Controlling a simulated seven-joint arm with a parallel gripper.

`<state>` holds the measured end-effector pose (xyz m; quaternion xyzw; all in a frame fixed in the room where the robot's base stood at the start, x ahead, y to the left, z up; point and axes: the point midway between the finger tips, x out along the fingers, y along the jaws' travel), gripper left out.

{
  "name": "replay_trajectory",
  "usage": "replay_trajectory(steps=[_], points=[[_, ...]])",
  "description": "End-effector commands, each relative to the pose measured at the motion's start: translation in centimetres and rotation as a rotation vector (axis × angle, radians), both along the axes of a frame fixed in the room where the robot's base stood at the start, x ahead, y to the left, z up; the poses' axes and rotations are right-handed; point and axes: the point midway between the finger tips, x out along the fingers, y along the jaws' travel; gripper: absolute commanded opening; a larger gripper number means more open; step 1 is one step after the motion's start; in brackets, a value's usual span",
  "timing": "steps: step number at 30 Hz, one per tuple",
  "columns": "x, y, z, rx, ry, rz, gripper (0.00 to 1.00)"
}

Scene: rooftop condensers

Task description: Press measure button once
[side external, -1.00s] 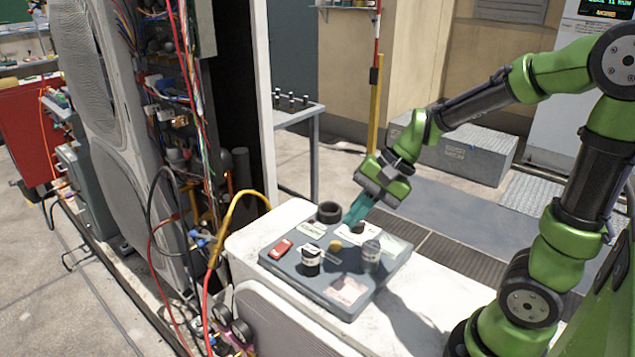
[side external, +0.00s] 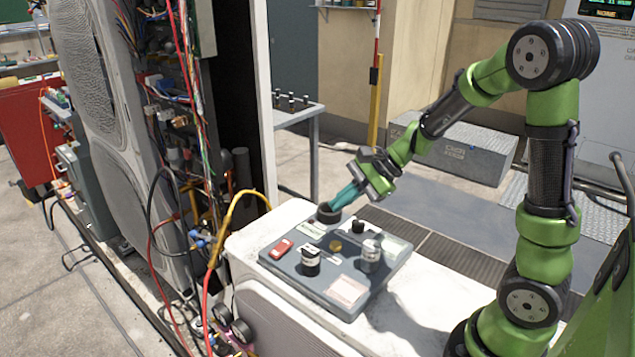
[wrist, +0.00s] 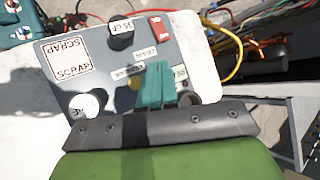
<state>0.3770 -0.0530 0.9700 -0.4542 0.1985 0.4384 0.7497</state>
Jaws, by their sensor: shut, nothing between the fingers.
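A grey control panel (side external: 330,285) lies on a white housing. It carries a yellow button (side external: 336,245), a small black knob or button (side external: 358,227) and a black round collar (side external: 329,213) at its far corner. I cannot read for certain which control is labelled measure. My gripper (side external: 333,206) is shut and empty, its teal fingers pointing down-left with their tips at the collar in the side view; contact cannot be told. In the wrist view the fingers (wrist: 157,85) cover part of the panel between the yellow button (wrist: 133,83) and the collar (wrist: 190,98).
On the panel stand a black cylinder (side external: 311,262) and a silver one (side external: 371,256), near a red rocker switch (side external: 281,249). A pink-edged scrap label (side external: 347,290) marks the near corner. An open condenser with wires and a yellow hose (side external: 240,205) stands left.

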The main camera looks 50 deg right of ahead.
Motion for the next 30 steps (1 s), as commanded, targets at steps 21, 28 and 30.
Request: replay_trajectory(steps=[21,28,30], points=[[-0.1,0.0,-7.5,-0.001,0.001,0.0,0.0],[-0.1,0.0,-7.6,-0.001,0.0,0.0,0.0],[-0.1,0.0,-7.6,-0.001,0.0,0.0,0.0]])
